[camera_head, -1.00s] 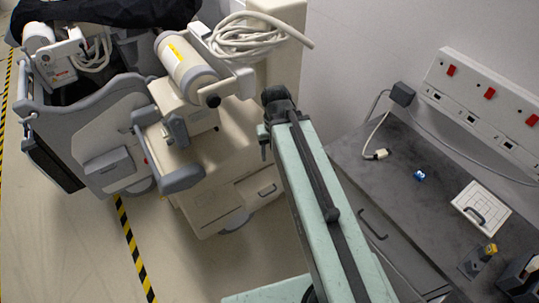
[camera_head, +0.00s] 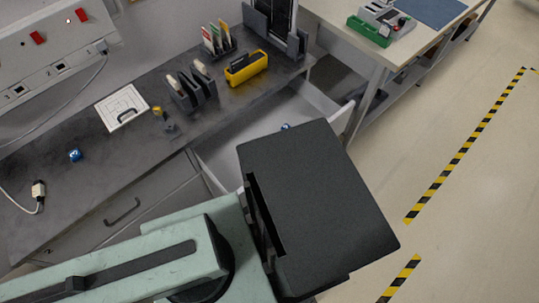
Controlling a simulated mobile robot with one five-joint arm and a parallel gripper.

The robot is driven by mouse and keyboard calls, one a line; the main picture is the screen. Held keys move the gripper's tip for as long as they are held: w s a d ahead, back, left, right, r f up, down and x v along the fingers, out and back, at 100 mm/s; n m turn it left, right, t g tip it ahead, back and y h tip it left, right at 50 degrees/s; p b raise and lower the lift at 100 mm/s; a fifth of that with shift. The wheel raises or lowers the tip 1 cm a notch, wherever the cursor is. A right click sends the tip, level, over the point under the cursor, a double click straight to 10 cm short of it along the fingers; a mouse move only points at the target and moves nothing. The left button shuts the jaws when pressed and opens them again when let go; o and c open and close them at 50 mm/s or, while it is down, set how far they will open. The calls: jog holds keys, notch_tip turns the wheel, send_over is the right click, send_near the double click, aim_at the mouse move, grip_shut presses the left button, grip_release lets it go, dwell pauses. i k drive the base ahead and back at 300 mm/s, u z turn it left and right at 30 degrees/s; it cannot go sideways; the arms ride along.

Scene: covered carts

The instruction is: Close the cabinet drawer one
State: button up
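The grey cabinet runs under a dark worktop (camera_head: 75,190). A drawer (camera_head: 222,158) with pale inner walls stands pulled out from it, in the middle of the view. Its far side wall (camera_head: 322,103) and part of its floor show. A large black block, which seems to be part of my arm, hides its near part and front. A small blue item (camera_head: 285,127) shows inside the drawer. A grey front with a bar handle (camera_head: 123,211) to the left looks shut. My pale green arm crosses the lower left. I cannot make out any gripper fingers.
A workbench (camera_head: 345,25) stands beyond the drawer. Clear floor with striped tape (camera_head: 465,145) lies right.

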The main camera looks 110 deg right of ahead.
aim_at(298, 102)
jog(key=z, duration=2.75)
jog(key=k, duration=1.3)
jog(key=z, duration=0.95)
jog(key=i, duration=1)
jog(key=z, duration=0.9)
